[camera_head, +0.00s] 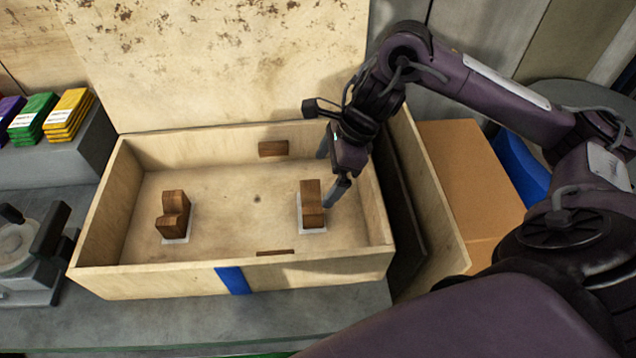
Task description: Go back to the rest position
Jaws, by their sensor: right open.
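My right arm comes in from the right side and reaches over the right wall of an open wooden box (100,228). My right gripper (330,172) points down inside the box, beside the right wooden block (312,204). It is open and empty, with one finger close to the block's right side; I cannot tell whether they touch. A second notched wooden block (172,213) stands at the left of the box floor. Both blocks sit on small white pads. My left gripper is not in view.
The box lid (230,60) stands raised at the back. Green packs (35,115) and yellow packs (70,113) lie at the left on a grey block. A metal device (25,250) stands at lower left.

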